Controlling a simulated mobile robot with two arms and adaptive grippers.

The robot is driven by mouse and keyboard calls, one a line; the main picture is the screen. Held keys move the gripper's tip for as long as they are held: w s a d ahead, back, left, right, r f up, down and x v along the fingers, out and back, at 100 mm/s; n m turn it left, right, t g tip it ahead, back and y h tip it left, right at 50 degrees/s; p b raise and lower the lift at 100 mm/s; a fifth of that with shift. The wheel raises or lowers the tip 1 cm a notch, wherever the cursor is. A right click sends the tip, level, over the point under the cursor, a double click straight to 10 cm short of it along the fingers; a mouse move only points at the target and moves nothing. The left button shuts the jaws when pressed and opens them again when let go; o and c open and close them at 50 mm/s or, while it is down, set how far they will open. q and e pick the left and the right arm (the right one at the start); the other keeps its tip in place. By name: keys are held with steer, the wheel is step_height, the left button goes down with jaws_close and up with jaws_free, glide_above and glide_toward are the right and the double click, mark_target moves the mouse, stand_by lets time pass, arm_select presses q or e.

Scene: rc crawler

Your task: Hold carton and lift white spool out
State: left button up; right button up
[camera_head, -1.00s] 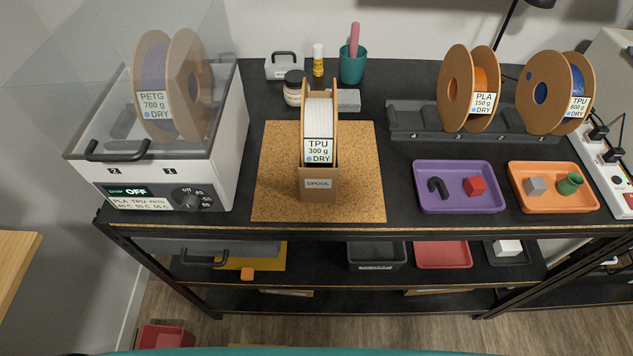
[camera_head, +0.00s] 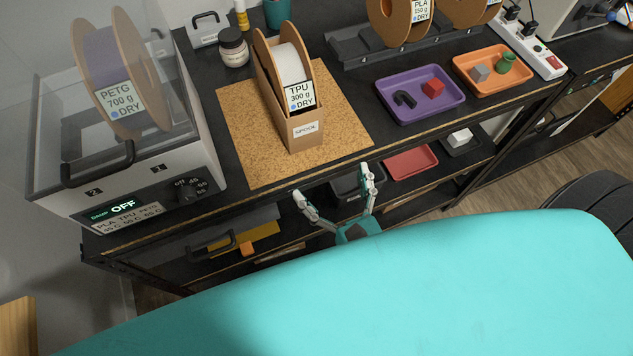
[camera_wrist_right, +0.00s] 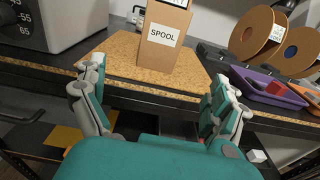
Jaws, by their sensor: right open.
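The brown carton (camera_head: 303,134), marked SPOOL, stands upright on the cork mat (camera_head: 244,142). It also shows in the right wrist view (camera_wrist_right: 158,52). The white spool (camera_head: 287,62), with cardboard flanges and a TPU 300 g DRY label, sits upright in the carton, its upper part showing above the walls. My right gripper (camera_head: 334,182) is open and empty in front of the bench's front edge, short of the carton. In the right wrist view its two fingers (camera_wrist_right: 160,98) are spread wide, with the carton beyond and between them. My left gripper is not in view.
The dryer box (camera_head: 150,165) with a PETG spool stands at left. A purple tray (camera_head: 410,113) and an orange tray (camera_head: 488,86) lie at right. A dark spool rack (camera_head: 345,45) stands behind. A jar (camera_head: 233,48) is close behind the carton. A lower shelf holds bins.

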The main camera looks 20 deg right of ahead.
mark_target(305, 125)
steer(key=shift+t, duration=0.3)
steer(key=w+r+p, duration=0.1)
steer(key=w, duration=0.4)
steer(key=w+r+p, duration=0.1)
steer(key=w+p, duration=0.1)
steer(key=w, duration=0.3)
steer(key=w+r+p, duration=0.1)
steer(key=w, duration=0.4)
steer(key=shift+w+a+p, duration=0.2)
steer(key=shift+a+p, duration=0.05)
steer(key=shift+p, duration=0.1)
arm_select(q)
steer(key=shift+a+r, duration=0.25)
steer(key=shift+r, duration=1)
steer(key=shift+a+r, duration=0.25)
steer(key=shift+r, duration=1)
arm_select(e)
steer(key=shift+w+f, duration=0.15)
steer(key=shift+w, duration=0.65)
steer(key=c, duration=1.1)
steer(key=shift+c, duration=0.2)
